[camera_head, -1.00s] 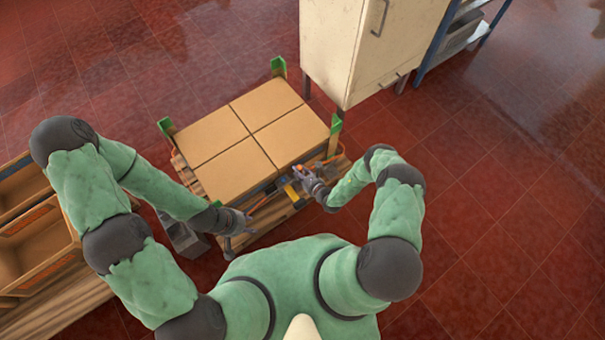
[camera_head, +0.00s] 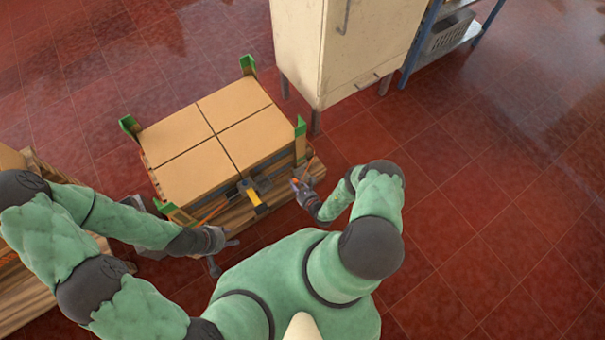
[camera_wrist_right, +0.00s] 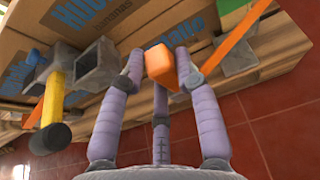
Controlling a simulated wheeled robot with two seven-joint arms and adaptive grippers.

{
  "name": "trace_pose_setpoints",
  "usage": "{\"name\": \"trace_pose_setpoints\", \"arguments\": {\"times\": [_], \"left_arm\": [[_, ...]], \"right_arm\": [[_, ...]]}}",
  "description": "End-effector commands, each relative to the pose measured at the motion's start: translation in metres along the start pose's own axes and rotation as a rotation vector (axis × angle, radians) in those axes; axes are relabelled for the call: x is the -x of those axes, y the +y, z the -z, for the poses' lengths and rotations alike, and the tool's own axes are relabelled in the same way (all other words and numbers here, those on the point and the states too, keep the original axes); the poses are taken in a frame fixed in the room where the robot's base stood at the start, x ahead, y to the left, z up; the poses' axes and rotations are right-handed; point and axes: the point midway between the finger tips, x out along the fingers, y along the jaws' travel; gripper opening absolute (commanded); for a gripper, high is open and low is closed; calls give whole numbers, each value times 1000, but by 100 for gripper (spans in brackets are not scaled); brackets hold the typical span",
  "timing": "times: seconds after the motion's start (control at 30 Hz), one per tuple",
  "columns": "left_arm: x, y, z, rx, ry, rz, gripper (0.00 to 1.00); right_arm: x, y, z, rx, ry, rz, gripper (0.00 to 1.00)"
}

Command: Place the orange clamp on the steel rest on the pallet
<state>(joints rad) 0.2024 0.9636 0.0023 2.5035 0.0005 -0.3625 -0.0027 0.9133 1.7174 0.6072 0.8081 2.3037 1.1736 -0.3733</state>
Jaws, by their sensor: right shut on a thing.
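The orange clamp (camera_wrist_right: 160,68) shows as an orange block between the fingers of my right gripper (camera_wrist_right: 160,60), which is shut on it. In the head view my right gripper (camera_head: 298,187) is at the stack's front right corner, with a bit of orange at its tips. A grey square steel piece (camera_wrist_right: 97,66), probably the steel rest, stands left of the clamp by the boxes, apart from it. It sits near the yellow-handled tool (camera_head: 253,195) on the pallet's front edge. My left gripper (camera_head: 224,248) has spread fingers and looks empty, in front of the pallet's left front corner.
Cartons (camera_head: 212,135) with green corner posts (camera_head: 300,126) fill the pallet (camera_head: 238,216). Orange straps (camera_wrist_right: 232,38) hang at its front; another grey metal piece (camera_wrist_right: 236,60) is beside one. A cream cabinet (camera_head: 335,50) stands behind. Red floor is free to the right.

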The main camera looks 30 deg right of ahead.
Motion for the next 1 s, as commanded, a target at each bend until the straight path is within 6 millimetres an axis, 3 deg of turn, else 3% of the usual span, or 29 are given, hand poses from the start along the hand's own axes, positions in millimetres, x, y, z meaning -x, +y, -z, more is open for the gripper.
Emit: {"name": "trace_pose_setpoints", "arguments": {"times": [0.3,0.5,1.0], "left_arm": [[-33,-12,1,0,0,0,40],[-58,-21,2,0,0,0,40],[-82,-29,3,0,0,0,40]], "right_arm": [[-55,-54,14,6,-4,1,0],[-83,-72,38,2,-2,0,0],[-109,-90,61,2,0,-2,0]]}}
